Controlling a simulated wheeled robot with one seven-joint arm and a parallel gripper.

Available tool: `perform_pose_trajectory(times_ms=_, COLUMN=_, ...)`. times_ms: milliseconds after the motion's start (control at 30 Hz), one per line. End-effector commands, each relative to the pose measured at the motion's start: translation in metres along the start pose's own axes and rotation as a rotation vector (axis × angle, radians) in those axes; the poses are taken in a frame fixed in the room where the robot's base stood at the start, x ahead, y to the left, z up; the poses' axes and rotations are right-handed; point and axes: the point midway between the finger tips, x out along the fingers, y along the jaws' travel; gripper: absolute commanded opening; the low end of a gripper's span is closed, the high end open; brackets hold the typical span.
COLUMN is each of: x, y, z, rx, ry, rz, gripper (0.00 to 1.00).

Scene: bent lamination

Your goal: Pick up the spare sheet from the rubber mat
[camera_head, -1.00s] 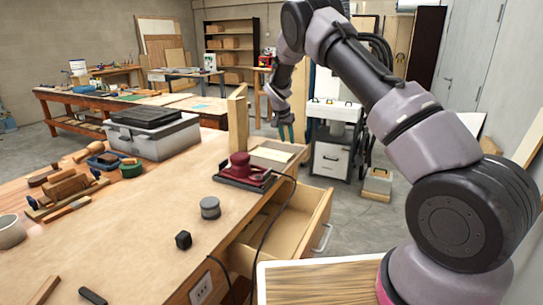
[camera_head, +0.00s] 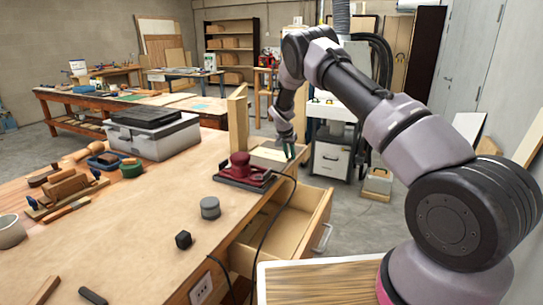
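My gripper (camera_head: 290,151) hangs from the arm at the far end of the workbench, with its dark greenish fingers pointing down. It is beside the right edge of a pale, flat rectangular piece (camera_head: 267,156), which may be the spare sheet. That piece lies behind the red sander and is partly hidden by it. I cannot make out a rubber mat under it for certain. The fingers are too small to tell whether they are open or shut, or whether they touch the pale piece.
The red sander (camera_head: 241,169) sits in front of the pale piece, its cord trailing over the edge. An upright wooden board (camera_head: 238,118) stands at left. An open drawer (camera_head: 296,222) juts out below.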

Motion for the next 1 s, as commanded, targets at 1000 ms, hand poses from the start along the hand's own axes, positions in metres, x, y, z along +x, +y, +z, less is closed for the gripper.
perform_pose_trajectory(times_ms=1000, x=-0.087, y=0.0, z=-0.036, rx=0.0, ry=0.001, rz=-0.001, gripper=0.0)
